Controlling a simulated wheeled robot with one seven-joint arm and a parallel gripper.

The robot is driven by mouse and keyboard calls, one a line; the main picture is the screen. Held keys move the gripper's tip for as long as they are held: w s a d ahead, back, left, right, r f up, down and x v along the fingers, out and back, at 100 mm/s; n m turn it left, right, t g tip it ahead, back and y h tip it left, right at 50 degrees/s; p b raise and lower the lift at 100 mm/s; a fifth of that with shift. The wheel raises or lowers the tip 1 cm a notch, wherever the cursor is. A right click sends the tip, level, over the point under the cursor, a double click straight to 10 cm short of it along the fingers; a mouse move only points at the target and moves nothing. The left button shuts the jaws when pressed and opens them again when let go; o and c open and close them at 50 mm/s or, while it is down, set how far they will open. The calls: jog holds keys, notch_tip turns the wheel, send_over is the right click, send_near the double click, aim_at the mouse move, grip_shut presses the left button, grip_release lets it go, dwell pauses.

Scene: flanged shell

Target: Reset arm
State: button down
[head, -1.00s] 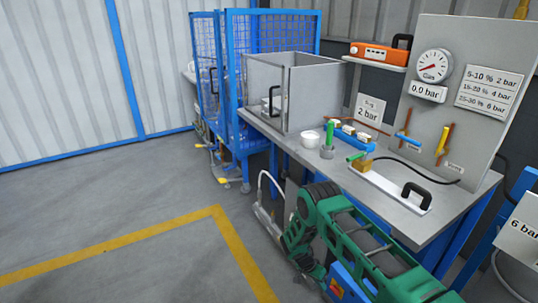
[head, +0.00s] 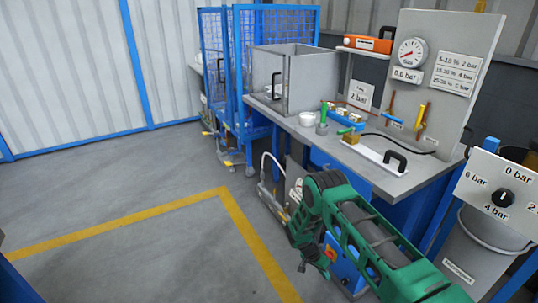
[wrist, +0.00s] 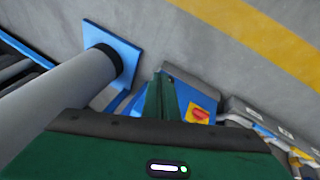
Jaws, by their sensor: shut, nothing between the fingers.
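My green arm reaches from the lower right of the head view to a dark elbow, then folds downward beside the workbench (head: 400,182). My gripper (wrist: 162,98) shows in the wrist view as narrow green fingers beyond the wide green wrist body. It is shut and holds nothing. In the head view the arm's end hangs low in front of the bench, and the fingertips are hard to make out.
The bench carries a grey open box (head: 318,80), a white cup (head: 307,118), a gauge panel (head: 440,60) and a white plate with a black handle (head: 372,158). A pressure dial board (head: 500,190) and a grey bucket (head: 475,250) stand right. Floor at left is clear.

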jog(key=d+r, duration=0.3)
jog(key=r, duration=0.8)
jog(key=d+r+y, duration=0.1)
jog(key=d+r, duration=0.3)
jog(key=r, duration=0.6)
jog(key=d+r, duration=0.3)
jog(key=r, duration=0.8)
jog(key=s+d+r+y, duration=0.1)
jog(key=s+d+r, duration=0.4)
jog(key=r, duration=0.4)
jog(key=s+d+r+y, duration=0.1)
jog(key=s+d+r, duration=0.1)
jog(key=s+r, duration=0.55)
jog(key=s+r+n+y, duration=0.1)
jog(key=s+r, duration=0.3)
jog(key=s, duration=0.5)
jog(key=s+r, duration=0.4)
jog(key=s, duration=0.6)
jog(key=s+a+r+n+y, duration=0.1)
jog(key=s+r, duration=0.2)
jog(key=s, duration=0.7)
jog(key=shift+r+n+y, duration=0.3)
jog(key=shift+r, duration=0.1)
